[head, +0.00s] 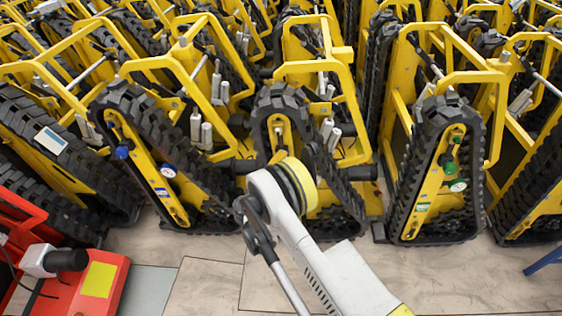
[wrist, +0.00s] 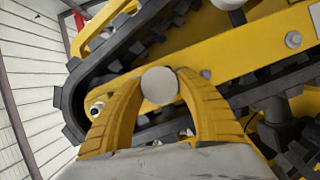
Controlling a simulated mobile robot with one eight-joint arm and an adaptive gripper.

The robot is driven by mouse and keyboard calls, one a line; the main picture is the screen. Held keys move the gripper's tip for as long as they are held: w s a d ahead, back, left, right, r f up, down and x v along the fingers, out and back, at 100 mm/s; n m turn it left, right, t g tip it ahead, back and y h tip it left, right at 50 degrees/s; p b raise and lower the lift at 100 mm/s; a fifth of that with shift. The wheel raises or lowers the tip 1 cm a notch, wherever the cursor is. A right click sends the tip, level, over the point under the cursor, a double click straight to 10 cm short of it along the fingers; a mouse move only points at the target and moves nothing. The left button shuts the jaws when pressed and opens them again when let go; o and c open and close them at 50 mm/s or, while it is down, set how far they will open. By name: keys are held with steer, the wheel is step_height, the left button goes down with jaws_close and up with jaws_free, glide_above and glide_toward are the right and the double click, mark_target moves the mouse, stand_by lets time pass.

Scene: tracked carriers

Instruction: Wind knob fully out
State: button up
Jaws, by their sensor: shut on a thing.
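A round, pale grey knob (wrist: 160,85) shows face-on in the wrist view, against the yellow side plate (wrist: 240,60) of a tracked carrier. My gripper (wrist: 161,78) has its two curved yellow fingers closed around this knob, one on each side. How far the knob stands out from the plate cannot be told, as the fingers hide its sides. In the head view the middle carrier (head: 285,105) stands behind my arm, which hides the knob and my fingers.
Yellow carriers with black tracks stand upright in close rows. The left neighbour has a blue knob (head: 122,152); the right neighbour has a green knob (head: 452,167). A red machine (head: 85,285) stands at the lower left.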

steer(key=shift+r, duration=0.1)
steer(key=o, duration=1.2)
steer(key=shift+d, duration=0.1)
steer(key=shift+v, duration=3.75)
